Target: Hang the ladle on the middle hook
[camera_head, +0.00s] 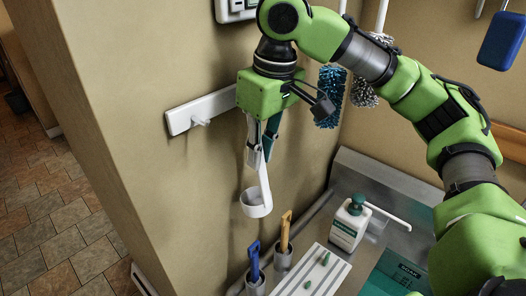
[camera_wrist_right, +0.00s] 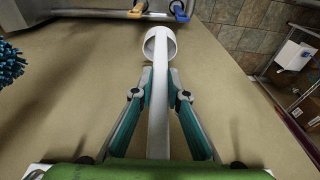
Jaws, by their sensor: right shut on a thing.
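The white ladle hangs bowl-down from my right gripper (camera_head: 262,155), and its round bowl (camera_head: 257,204) is below the fingertips, near the wall. My right gripper is shut on the ladle's handle. In the right wrist view, the handle (camera_wrist_right: 159,110) runs between the two fingers (camera_wrist_right: 160,84), with the bowl (camera_wrist_right: 160,42) beyond the tips. A white hook rail (camera_head: 184,118) is fixed to the wall, and one hook (camera_head: 203,122) shows near its left end. My gripper and arm cover the rail further right, so the middle hook is hidden. My left gripper is not in view.
A blue brush (camera_head: 330,97) and a grey brush (camera_head: 364,90) hang right of my gripper. Below stand a soap bottle (camera_head: 349,226), a yellow handle (camera_head: 285,229) and a blue handle (camera_head: 253,261) in holders. A white ribbed board (camera_head: 318,262) lies beside them. The wall left of the rail is clear.

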